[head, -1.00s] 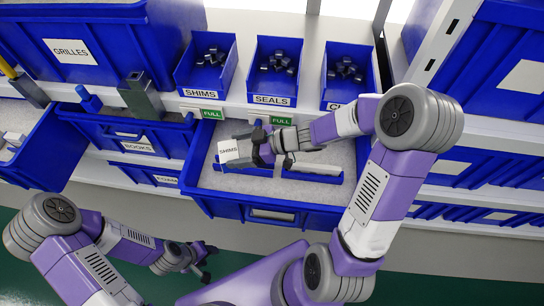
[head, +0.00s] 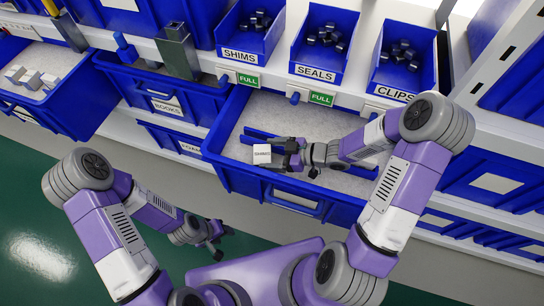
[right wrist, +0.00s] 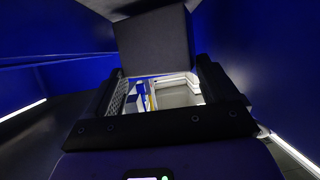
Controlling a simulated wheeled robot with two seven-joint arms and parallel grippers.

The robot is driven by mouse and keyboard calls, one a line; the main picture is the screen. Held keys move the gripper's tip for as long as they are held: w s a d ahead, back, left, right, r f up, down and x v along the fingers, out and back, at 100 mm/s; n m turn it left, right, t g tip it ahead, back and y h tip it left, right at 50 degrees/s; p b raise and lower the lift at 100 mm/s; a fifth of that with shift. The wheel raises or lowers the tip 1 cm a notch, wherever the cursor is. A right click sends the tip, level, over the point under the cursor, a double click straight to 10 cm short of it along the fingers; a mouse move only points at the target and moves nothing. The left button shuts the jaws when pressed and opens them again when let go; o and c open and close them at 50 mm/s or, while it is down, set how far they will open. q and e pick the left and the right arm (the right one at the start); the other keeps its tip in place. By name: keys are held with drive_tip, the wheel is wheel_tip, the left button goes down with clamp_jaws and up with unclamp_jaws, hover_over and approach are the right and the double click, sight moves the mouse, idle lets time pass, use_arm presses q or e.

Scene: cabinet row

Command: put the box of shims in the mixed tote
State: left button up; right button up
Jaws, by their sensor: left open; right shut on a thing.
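The box of shims (head: 262,154), small and white with a SHIMS label, is in my right gripper (head: 280,150). That gripper is shut on it, over the front left part of the pulled-out middle blue tote (head: 222,170). I cannot tell whether the box touches the tote floor. In the right wrist view a dark, shaded face (right wrist: 155,40) stands beyond the fingers. The middle tote has a blue divider (head: 258,133) and a pale floor; its front label is unreadable from here. My left gripper (head: 222,234) is open and empty, low in front of the cabinets.
Another pulled-out tote (head: 75,115) at the left holds several small pale boxes. Open bins marked SHIMS (head: 240,54), SEALS (head: 320,70) and CLIPS (head: 396,93) stand on the shelf above; green FULL tags sit below SHIMS and SEALS. A BOOKS tote (head: 168,110) is left of the middle tote.

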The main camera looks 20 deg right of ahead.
drive_tip(key=shift+f, duration=0.4)
drive_tip(key=shift+f, duration=0.2)
drive_tip(key=o, duration=1)
drive_tip(key=shift+r, duration=0.3)
drive_tip(key=p+v, duration=0.4)
drive_tip(key=v, duration=0.8)
